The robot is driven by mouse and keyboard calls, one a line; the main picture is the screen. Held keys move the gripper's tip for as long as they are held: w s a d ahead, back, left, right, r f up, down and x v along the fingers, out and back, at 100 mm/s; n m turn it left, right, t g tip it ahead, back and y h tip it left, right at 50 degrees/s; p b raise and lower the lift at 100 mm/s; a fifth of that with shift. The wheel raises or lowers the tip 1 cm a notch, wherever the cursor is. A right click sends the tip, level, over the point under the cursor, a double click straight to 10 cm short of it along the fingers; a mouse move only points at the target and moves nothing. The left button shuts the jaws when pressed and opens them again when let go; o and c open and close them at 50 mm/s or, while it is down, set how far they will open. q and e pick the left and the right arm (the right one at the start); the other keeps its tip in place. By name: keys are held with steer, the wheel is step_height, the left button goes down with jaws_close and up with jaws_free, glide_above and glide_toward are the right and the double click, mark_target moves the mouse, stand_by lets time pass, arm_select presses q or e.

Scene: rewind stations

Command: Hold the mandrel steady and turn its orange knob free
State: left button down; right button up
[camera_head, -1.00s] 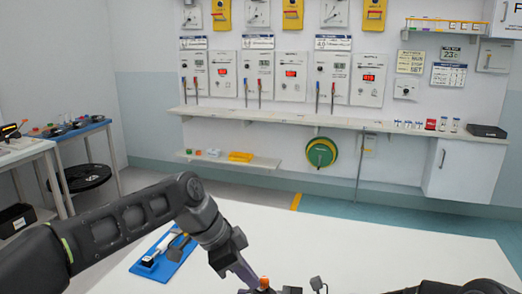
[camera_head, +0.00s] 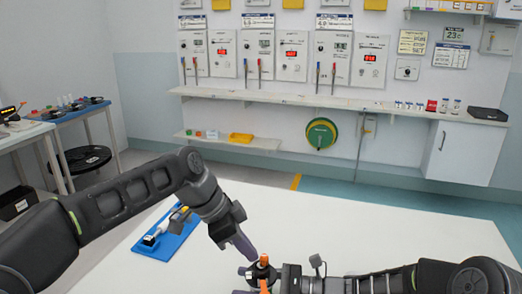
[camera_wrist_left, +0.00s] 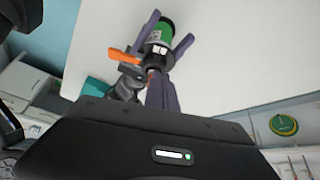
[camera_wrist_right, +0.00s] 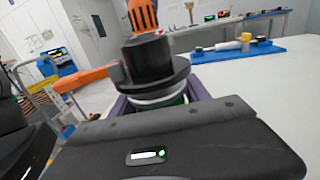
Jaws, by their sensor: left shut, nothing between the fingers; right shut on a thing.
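The mandrel is a dark upright body with a round flange and a green lower part. In the right wrist view the mandrel (camera_wrist_right: 150,60) fills the middle, with its ribbed orange knob (camera_wrist_right: 142,14) on top. An orange lever (camera_wrist_right: 85,78) sticks out at its side. In the head view the knob (camera_head: 264,259) stands upright. My right gripper (camera_wrist_left: 168,32) is shut around the mandrel's body, one purple finger on each side. My left gripper (camera_head: 250,255) is shut and empty, its fingertips close beside the knob; whether they touch it I cannot tell.
A blue tray (camera_head: 160,246) with a white-handled tool lies to the left on the white table (camera_head: 400,240). The table's right side is clear. Behind is a wall with a shelf (camera_head: 300,99). A side bench (camera_head: 70,126) stands at the left.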

arm_select(q)
steer(key=shift+a, duration=0.1)
stand_by(0.3)
steer(key=shift+a, duration=0.3)
step_height(320, 180, up, 6)
stand_by(0.8)
steer(key=shift+s+r, duration=0.25)
steer(key=shift+s, duration=0.3)
steer(key=shift+s+r, duration=0.25)
steer(key=shift+s, duration=0.3)
steer(key=shift+f, duration=0.1)
